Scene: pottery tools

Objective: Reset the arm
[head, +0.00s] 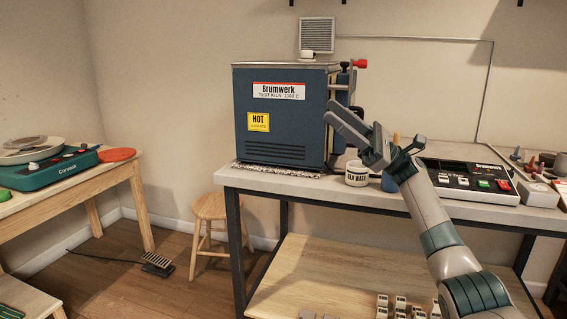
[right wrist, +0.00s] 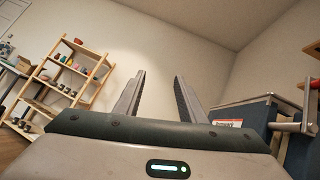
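My right gripper (head: 346,122) is raised in front of the right side of the blue kiln, above the workbench. In the right wrist view the two fingers of my right gripper (right wrist: 160,95) stand apart with nothing between them. My right arm comes in from the lower right of the head view. My left gripper does not show in either view.
The blue kiln (head: 280,115) stands on the workbench (head: 300,186). A white mug (head: 356,175) and a control box (head: 465,182) are on the bench near my arm. A stool (head: 210,212) and a wooden table (head: 75,186) are to the left. Shelves (right wrist: 70,80) show in the wrist view.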

